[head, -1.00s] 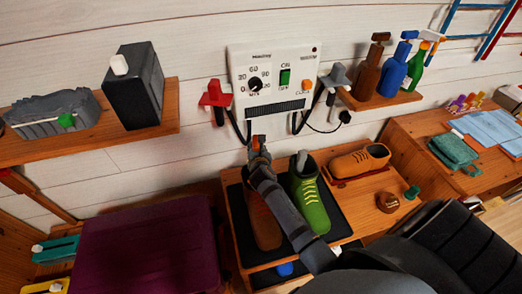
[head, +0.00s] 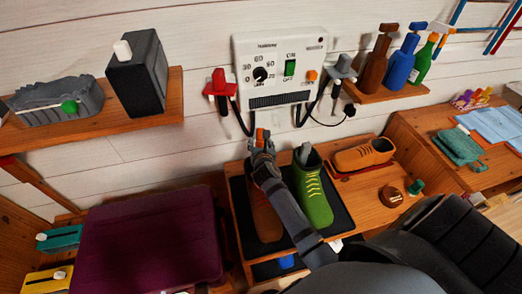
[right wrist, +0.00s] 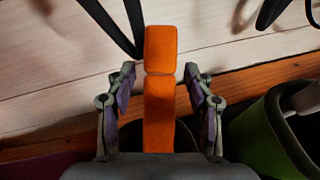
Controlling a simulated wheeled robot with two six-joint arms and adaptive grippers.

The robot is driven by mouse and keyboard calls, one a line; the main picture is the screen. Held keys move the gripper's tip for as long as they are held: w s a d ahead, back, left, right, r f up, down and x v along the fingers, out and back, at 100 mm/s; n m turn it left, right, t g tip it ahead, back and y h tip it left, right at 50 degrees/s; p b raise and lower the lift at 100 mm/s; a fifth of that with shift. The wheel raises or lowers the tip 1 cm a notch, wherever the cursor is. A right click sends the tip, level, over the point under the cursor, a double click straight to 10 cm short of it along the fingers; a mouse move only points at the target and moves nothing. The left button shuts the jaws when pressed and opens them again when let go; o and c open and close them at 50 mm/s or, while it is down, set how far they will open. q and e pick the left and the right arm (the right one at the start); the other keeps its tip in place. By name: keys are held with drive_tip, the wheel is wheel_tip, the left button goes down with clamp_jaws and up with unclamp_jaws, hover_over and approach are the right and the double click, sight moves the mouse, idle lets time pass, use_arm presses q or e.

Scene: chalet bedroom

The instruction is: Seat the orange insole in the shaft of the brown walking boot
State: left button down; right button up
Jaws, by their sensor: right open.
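The brown walking boot (head: 264,218) stands upright on a black mat, left of a green boot (head: 314,196). My right gripper (head: 263,151) is over the brown boot's shaft, and the arm covers part of the boot. The orange insole (right wrist: 160,95) stands upright between the spread fingers of my right gripper (right wrist: 160,100) in the right wrist view, with a gap on each side. Its top shows in the head view (head: 260,136). The insole's lower end is hidden, so I cannot tell how deep it sits in the shaft. My left gripper is not in view.
A white control box (head: 280,70) with hanging black hoses is on the wall just behind the boots. An orange shoe (head: 363,155) lies to the right on the wooden bench (head: 367,203). A purple box (head: 150,240) stands to the left.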

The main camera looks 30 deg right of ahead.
drive_tip(key=v, duration=0.8)
drive_tip(key=shift+s+a+r, duration=0.1)
drive_tip(key=shift+a+r, duration=0.1)
